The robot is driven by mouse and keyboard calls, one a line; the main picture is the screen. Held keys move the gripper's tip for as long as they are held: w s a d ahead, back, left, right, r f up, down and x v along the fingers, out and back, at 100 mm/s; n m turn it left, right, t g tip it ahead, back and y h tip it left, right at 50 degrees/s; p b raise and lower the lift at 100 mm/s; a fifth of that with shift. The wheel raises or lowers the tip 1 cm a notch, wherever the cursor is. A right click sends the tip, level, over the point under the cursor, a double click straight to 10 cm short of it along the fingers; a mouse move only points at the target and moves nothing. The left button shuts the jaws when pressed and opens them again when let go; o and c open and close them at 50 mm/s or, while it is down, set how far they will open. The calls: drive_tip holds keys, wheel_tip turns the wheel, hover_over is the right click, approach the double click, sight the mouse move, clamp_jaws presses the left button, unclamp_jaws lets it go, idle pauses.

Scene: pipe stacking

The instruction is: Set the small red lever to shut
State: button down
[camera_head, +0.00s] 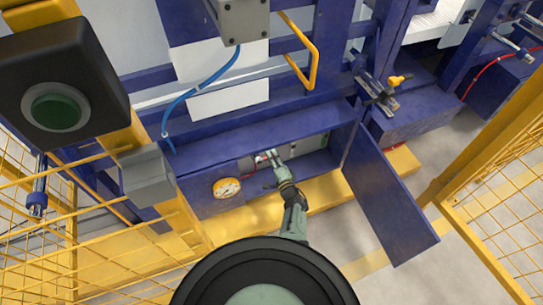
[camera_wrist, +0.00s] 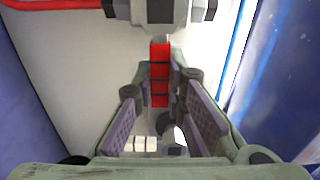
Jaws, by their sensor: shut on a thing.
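The small red lever (camera_wrist: 160,72) shows in the wrist view as a red, segmented strip below a grey valve-like body (camera_wrist: 160,12). My gripper (camera_wrist: 161,84) has its two fingers on either side of the lever, shut on it; the finger pads hide part of its sides. In the head view my gripper (camera_head: 272,158) reaches into the low blue cabinet (camera_head: 205,204). A small patch of red shows at its tips there, too small to make out the lever's angle.
The cabinet door (camera_head: 388,195) hangs open on the right. In the wrist view, blue walls flank both sides and a red hose (camera_wrist: 60,4) crosses the top left. Yellow mesh fencing (camera_head: 500,180) stands at the right.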

drive_tip(key=shift+f+m, duration=0.15)
drive_tip(key=shift+m, duration=0.15)
drive_tip(key=c, duration=1.6)
unclamp_jaws()
drive_tip(key=v, duration=1.2)
drive_tip(key=shift+s, duration=0.1)
